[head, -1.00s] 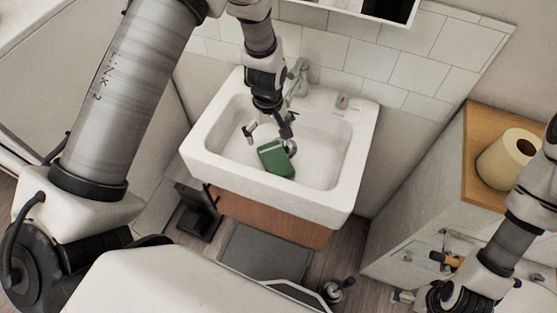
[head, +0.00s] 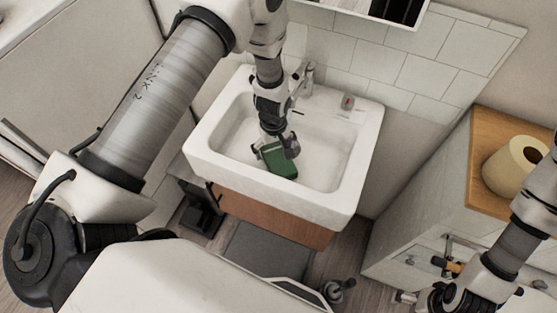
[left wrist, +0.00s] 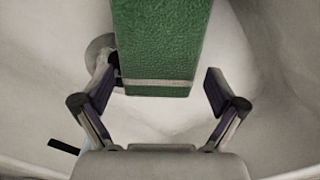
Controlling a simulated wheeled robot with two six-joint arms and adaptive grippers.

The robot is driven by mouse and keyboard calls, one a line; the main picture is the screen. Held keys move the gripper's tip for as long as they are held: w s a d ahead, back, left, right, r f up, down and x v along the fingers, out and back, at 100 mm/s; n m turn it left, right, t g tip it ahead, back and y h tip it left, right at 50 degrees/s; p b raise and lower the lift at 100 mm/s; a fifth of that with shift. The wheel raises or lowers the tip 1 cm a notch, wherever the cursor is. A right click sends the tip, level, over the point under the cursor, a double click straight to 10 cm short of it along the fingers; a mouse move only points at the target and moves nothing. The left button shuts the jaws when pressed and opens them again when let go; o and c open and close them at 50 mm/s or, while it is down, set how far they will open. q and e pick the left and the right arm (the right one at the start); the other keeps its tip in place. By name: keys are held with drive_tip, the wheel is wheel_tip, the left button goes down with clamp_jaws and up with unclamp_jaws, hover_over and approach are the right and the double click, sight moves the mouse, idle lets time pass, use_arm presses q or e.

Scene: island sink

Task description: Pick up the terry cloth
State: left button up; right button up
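The green terry cloth (head: 280,161) is a folded, blocky piece with a pale band near one end. It lies in the basin of the white sink (head: 345,205). My left gripper (head: 273,149) is down in the basin, right over the cloth and hiding part of it. In the left wrist view my left gripper (left wrist: 158,84) has its fingers spread, and the banded end of the cloth (left wrist: 155,45) lies between and beyond the tips, with gaps showing. My right gripper (head: 435,300) is at the lower right, far from the cloth; its fingers are not clear.
A faucet (head: 303,80) stands at the sink's back rim, close to my left wrist. A small red-topped item (head: 347,102) sits on the back ledge. A wooden-topped cabinet (head: 481,150) with a paper roll (head: 514,165) is on the right. The basin's right side is clear.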

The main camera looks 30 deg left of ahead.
use_arm(q)
drive_tip(key=c, duration=0.8)
drive_tip(key=shift+r, duration=0.15)
drive_tip(key=shift+r, duration=0.25)
wheel_tip(320, 180, up, 27)
drive_tip(key=b, duration=0.3)
drive_tip(key=shift+r, duration=0.15)
